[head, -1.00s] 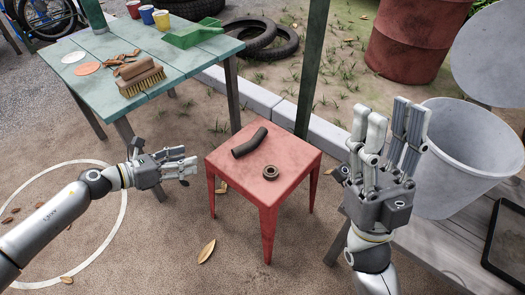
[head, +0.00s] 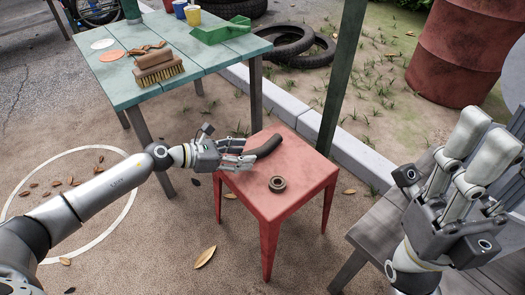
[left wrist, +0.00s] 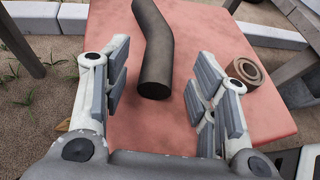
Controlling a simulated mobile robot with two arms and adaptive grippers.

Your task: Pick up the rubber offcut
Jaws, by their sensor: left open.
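The rubber offcut is a dark, slightly bent hose piece (head: 266,146) lying on the red stool (head: 300,172), near its far left edge. My left gripper (head: 247,153) is open at the offcut's near end, low over the stool's left edge. In the left wrist view the offcut (left wrist: 155,50) lies ahead between the spread fingers (left wrist: 158,92), with its cut end facing me and visible gaps on both sides. Whether a finger touches the stool is unclear. My right gripper (head: 488,135) is raised at the right, empty, with its fingers apart.
A ring-shaped bearing (head: 277,184) sits on the stool, right of the offcut; it also shows in the left wrist view (left wrist: 244,72). A green table (head: 190,60) with a brush (head: 158,68) and cups stands behind. A grey bench (head: 375,238) is at the right.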

